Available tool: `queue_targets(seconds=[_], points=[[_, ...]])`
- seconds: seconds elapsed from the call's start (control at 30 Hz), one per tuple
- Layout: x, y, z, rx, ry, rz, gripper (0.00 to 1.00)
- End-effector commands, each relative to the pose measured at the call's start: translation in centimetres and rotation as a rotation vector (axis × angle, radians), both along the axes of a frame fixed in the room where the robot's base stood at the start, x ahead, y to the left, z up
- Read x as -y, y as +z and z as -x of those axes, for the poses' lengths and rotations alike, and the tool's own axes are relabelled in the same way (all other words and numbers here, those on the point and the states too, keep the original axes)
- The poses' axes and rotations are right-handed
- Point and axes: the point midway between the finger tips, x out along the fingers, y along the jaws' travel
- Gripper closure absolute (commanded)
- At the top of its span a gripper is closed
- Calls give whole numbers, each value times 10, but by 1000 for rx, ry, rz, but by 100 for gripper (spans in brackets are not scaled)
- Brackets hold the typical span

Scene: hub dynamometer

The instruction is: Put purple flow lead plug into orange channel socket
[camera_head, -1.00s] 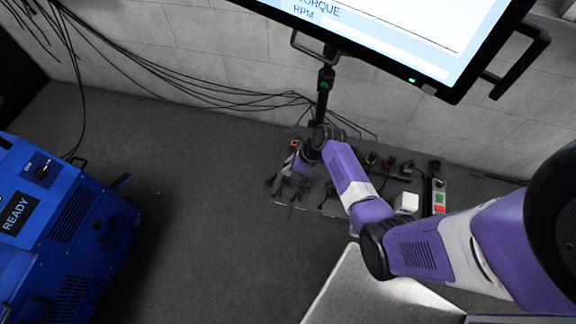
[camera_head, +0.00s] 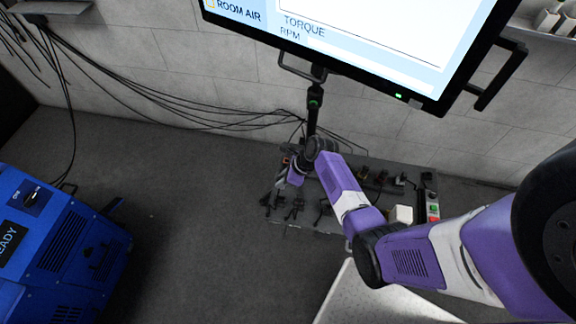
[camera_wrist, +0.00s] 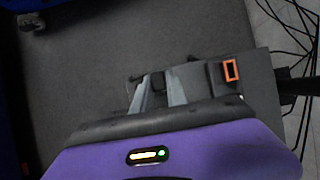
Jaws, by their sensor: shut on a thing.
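My gripper (camera_wrist: 157,88) shows in the wrist view with its two grey fingers shut on a small dark thing (camera_wrist: 158,81), which I take to be the purple flow lead plug. Its purple colour and its tip do not show clearly. An orange-framed socket (camera_wrist: 232,69), the orange channel socket, sits on a dark block to the right of the fingers, apart from them. In the head view my gripper (camera_head: 283,183) is over the left end of the bench, pointing down. The plug and the socket cannot be told apart there, as my wrist covers much of that end.
The grey bench (camera_head: 300,233) carries several dark connectors and leads, a white box (camera_head: 401,214) and a red and green button panel (camera_head: 432,206). A monitor (camera_head: 380,50) on a post stands behind. Cables run along the wall. A blue machine (camera_head: 60,245) stands left; the floor between is clear.

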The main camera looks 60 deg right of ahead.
Motion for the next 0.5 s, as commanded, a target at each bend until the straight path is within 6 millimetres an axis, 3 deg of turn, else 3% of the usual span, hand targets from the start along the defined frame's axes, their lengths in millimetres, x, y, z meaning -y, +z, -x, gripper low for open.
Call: queue_targets(seconds=[0.5], points=[[27,-1,-10,0,-1,0,100]])
